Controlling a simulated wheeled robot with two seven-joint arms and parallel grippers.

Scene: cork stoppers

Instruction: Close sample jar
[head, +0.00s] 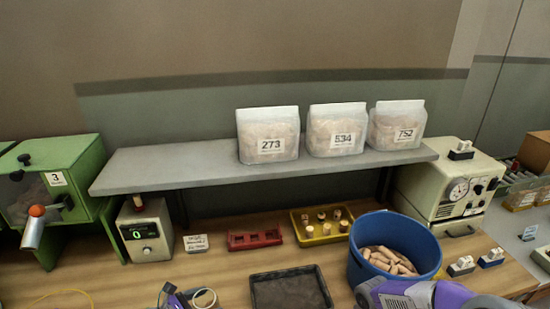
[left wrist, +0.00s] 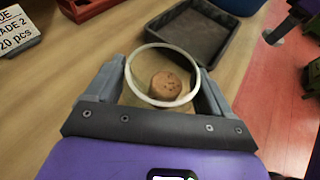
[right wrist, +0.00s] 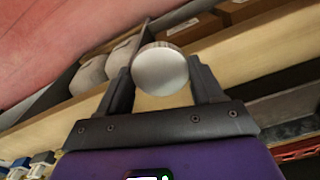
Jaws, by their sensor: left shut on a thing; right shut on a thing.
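The sample jar, a clear round jar with a pale rim (left wrist: 133,88), is held between the fingers of my left gripper (left wrist: 162,88). Its mouth is open and a cork stopper (left wrist: 166,85) shows inside. The jar rim also shows at the bottom of the head view (head: 204,299), beside my left gripper (head: 180,298). My right gripper (right wrist: 162,80) is shut on a round silvery disc, seemingly the lid (right wrist: 160,71). In the head view the right arm is at the lower right; its fingertips and the lid are hard to make out. The lid is apart from the jar.
A black tray (head: 290,270) lies on the bench, with a blue bucket of corks (head: 356,268) to its right. Behind are a red rack (head: 254,239), a yellow tray with several corks (head: 304,242) and a card (head: 196,243). A grey shelf (head: 170,170) overhangs the back.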

